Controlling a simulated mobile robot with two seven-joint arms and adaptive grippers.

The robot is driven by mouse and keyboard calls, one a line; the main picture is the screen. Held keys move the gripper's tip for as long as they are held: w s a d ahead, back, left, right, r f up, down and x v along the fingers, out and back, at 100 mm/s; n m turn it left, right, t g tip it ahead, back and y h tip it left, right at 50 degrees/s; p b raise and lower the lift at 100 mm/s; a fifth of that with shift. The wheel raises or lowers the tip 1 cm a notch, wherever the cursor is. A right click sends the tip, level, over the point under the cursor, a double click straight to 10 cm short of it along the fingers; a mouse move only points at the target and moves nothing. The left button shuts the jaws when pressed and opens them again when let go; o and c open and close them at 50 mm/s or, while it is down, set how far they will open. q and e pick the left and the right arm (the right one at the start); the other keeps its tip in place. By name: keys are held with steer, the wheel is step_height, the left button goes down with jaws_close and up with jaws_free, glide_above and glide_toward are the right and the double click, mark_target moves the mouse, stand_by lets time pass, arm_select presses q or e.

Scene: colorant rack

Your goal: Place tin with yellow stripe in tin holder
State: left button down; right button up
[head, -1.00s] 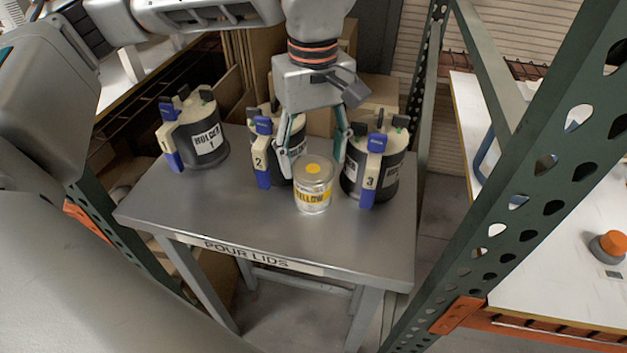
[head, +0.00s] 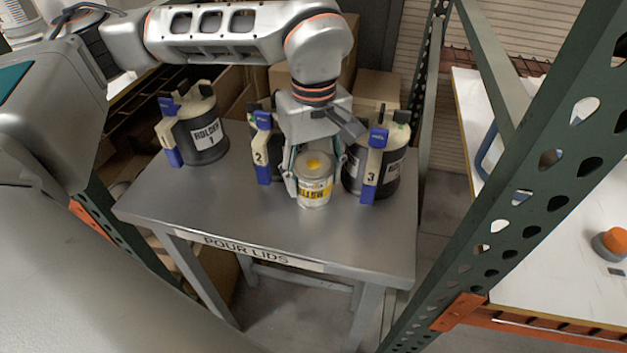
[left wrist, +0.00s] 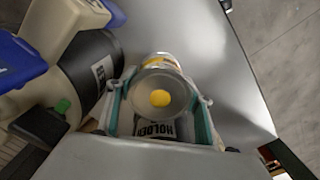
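Holder 1 (head: 206,140) stands at the table's back left. Holder 2 (head: 262,158) is partly hidden behind my gripper. Holder 3 (head: 372,172) stands just right of the tin. My right gripper is not in view.
The table (head: 220,215) is bare in front of the holders and carries a "POUR LIDS" label on its front edge. A green perforated rack post (head: 520,190) rises to the right. Cardboard boxes (head: 377,90) stand behind the table.

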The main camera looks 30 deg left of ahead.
mark_target(314, 164)
arm_select(q)
steer(key=shift+r, duration=0.15)
steer(key=shift+r, duration=0.1)
steer(key=shift+r, duration=1.3)
step_height(314, 164, up, 17)
steer(key=p, duration=0.2)
steer(key=shift+f, duration=0.15)
